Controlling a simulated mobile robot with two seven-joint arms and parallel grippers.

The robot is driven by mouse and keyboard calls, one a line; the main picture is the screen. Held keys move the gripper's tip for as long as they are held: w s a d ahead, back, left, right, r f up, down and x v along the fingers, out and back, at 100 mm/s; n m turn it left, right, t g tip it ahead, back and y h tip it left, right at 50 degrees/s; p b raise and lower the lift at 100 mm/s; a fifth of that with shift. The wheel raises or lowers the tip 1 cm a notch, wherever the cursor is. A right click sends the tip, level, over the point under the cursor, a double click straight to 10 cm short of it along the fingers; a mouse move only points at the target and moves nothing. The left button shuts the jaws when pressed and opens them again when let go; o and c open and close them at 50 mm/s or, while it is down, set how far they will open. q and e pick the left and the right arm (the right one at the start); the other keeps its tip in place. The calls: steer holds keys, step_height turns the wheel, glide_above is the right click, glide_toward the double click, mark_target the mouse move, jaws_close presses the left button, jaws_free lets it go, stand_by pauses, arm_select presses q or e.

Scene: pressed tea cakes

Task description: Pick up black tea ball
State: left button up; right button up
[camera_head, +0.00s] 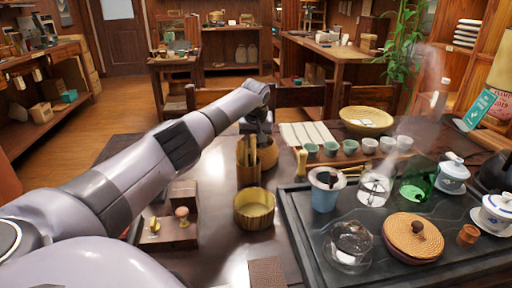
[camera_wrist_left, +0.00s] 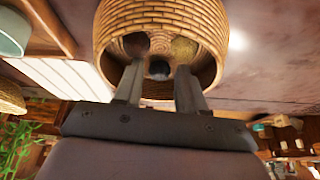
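The black tea ball (camera_wrist_left: 159,68) lies inside a round woven basket (camera_wrist_left: 112,32) in the left wrist view. A reddish-brown ball (camera_wrist_left: 136,44) and an olive-green ball (camera_wrist_left: 184,49) lie beside it. My left gripper (camera_wrist_left: 159,76) reaches into the basket with its two fingers apart, one on either side of the black ball. I cannot tell whether they touch it. In the head view my left gripper (camera_head: 256,128) is above the basket (camera_head: 269,154), and the balls are hidden there. My right gripper is not in view.
A bamboo cup with upright tools (camera_head: 248,172) stands close in front of the basket. A shallow bamboo bowl (camera_head: 254,224) is nearer. A dark tea tray (camera_head: 300,238) with glassware and pots fills the right. A wooden block stand (camera_head: 172,236) is at left.

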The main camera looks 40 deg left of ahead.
arm_select(q)
steer(key=shift+w+a+f, duration=0.1)
steer(key=shift+f, duration=0.05)
jaws_close()
